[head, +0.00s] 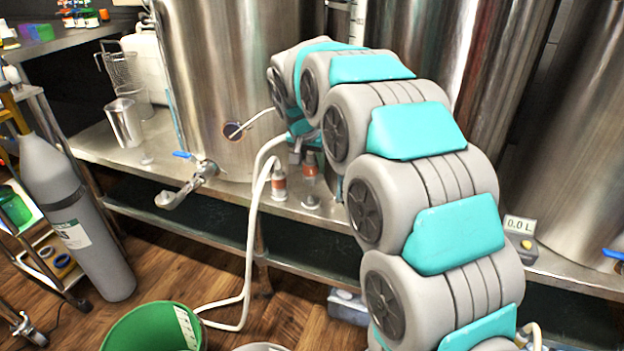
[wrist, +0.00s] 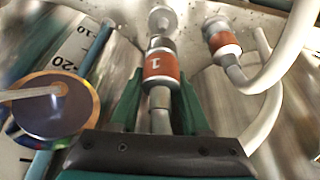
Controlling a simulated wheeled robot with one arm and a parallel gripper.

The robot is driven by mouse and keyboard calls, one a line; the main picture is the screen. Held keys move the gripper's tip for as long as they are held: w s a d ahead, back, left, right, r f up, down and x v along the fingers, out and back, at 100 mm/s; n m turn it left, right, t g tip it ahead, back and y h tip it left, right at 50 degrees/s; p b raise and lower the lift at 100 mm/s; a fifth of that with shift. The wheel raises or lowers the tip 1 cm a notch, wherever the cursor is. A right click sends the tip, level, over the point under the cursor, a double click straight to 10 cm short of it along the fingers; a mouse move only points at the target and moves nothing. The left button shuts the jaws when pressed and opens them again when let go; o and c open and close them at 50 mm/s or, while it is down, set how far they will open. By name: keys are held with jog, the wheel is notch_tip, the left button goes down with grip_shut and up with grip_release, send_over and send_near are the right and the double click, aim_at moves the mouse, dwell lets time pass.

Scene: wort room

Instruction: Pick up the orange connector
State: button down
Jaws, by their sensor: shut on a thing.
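The orange connector (wrist: 162,68) is a metal fitting with an orange band marked "1". My gripper (wrist: 160,88) has its green fingers on either side of it and is shut on it. In the head view, the orange connector (head: 310,167) is upright below my gripper (head: 300,138), over the steel bench. A round metal fitting (wrist: 161,20) lies just beyond its far end; I cannot tell whether they touch. A second orange-banded connector (wrist: 222,43) stands close on the right in the wrist view, on a white hose (wrist: 270,80). It also shows in the head view (head: 279,184).
A large steel tank (head: 215,75) with a valve (head: 190,183) and a round dial (wrist: 53,103) stands close by. The steel bench (head: 120,150) holds a metal cup (head: 124,122). A green bucket (head: 150,328) and a grey gas cylinder (head: 75,215) are on the floor.

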notch_tip(320, 180, up, 12)
jog(key=shift+f+b, duration=0.2)
jog(key=shift+b, duration=0.15)
dwell(0.5)
notch_tip(320, 180, up, 4)
jog(key=shift+r+p, duration=0.25)
jog(key=shift+p, duration=0.95)
dwell(0.5)
